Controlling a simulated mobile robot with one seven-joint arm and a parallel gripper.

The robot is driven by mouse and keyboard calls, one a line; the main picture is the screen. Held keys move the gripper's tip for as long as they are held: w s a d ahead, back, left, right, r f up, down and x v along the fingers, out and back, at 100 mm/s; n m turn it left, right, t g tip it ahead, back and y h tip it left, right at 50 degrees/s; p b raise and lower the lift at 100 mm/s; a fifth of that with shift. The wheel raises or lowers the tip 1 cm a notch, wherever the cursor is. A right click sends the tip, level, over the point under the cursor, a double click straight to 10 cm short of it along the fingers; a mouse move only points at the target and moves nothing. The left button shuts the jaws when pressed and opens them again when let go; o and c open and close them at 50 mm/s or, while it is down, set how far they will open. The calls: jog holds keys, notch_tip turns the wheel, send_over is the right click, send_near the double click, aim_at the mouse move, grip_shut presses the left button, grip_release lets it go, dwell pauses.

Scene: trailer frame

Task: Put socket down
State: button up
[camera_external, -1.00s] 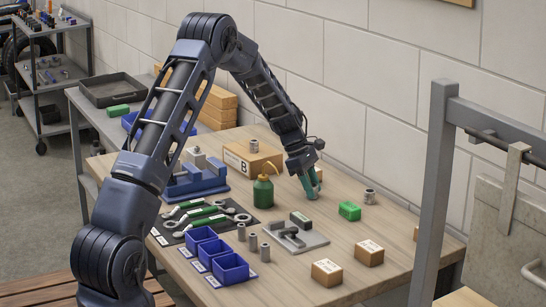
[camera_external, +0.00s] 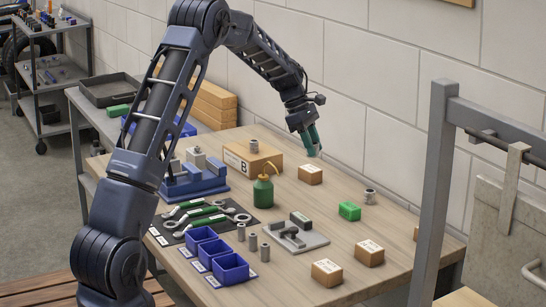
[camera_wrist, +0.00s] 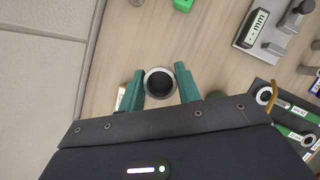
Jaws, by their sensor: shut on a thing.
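My gripper (camera_external: 314,146) is raised above the back of the wooden table, over a small labelled cardboard box (camera_external: 310,175). In the wrist view its teal fingers (camera_wrist: 161,86) are shut on a grey metal socket (camera_wrist: 160,82), whose round open end faces the camera. The held socket is hardly visible in the external view. Another socket (camera_external: 370,196) stands on the table near a green block (camera_external: 349,211). One socket (camera_external: 254,146) stands on the cardboard box marked B (camera_external: 249,160). Several more sockets (camera_external: 253,242) stand beside the blue bins (camera_external: 231,267).
Two small boxes (camera_external: 369,252) (camera_external: 326,272) lie near the front. A wall runs behind.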

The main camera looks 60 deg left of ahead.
notch_tip(320, 180, up, 7)
jog(key=shift+f, duration=0.15)
jog(key=s+a+r+n+t+y, duration=0.1)
jog(key=a+r+n, duration=0.15)
jog(key=a, duration=0.75)
jog(key=s+a+r+n+y, duration=0.15)
jog(key=a+n, duration=0.25)
jog(key=a, duration=0.6)
jog(key=s+a+r+n+t+y, duration=0.1)
jog(key=a+r+n, duration=0.15)
jog(key=a, duration=0.85)
jog(key=shift+h, duration=0.25)
notch_tip(320, 180, down, 20)
jog(key=shift+w+d+r, duration=0.1)
jog(key=shift+w+r, duration=0.05)
jog(key=shift+r, duration=0.05)
jog(key=o, duration=0.7)
jog(key=shift+f, duration=0.15)
jog(key=shift+o, duration=0.2)
